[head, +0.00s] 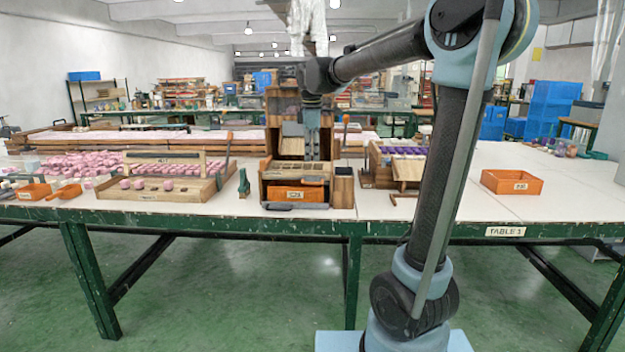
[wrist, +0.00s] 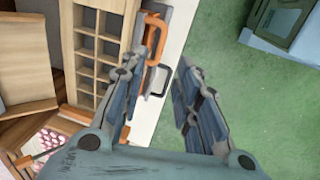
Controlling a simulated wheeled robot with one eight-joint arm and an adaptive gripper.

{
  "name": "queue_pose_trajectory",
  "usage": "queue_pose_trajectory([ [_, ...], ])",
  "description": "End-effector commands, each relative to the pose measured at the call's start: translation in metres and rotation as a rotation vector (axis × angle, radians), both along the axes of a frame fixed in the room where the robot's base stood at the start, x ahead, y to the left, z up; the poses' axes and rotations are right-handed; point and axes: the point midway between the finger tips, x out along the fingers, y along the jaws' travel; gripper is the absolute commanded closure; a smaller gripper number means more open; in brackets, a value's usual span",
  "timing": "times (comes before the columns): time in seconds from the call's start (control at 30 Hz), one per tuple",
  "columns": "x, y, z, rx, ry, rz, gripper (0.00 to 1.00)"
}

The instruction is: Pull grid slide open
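The wooden grid slide (wrist: 98,45), with rows of square compartments, is at the upper left of the wrist view. An orange handle (wrist: 153,48) sticks out beside the grid's edge, close to my left finger. A dark handle (wrist: 162,82) shows just below it, between my fingers. My gripper (wrist: 168,62) is open, its fingers apart; in the head view it (head: 312,158) points down over the station. Whether a finger touches the orange handle, I cannot tell.
An orange drawer (head: 293,192) sits in the station's front. A wooden rack with pink pieces (head: 165,188) stands left, a rack with purple pieces (head: 405,152) right. An orange bin (head: 511,182) is farther right. Green floor (wrist: 240,110) lies beyond the table edge.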

Motion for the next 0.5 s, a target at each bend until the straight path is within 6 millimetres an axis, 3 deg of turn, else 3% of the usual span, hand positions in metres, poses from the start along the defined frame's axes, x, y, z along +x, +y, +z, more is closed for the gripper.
queue_pose_trajectory([
  [0.5,0.015,0.000,-0.082,0.000,0.000,-0.001,0.70],
])
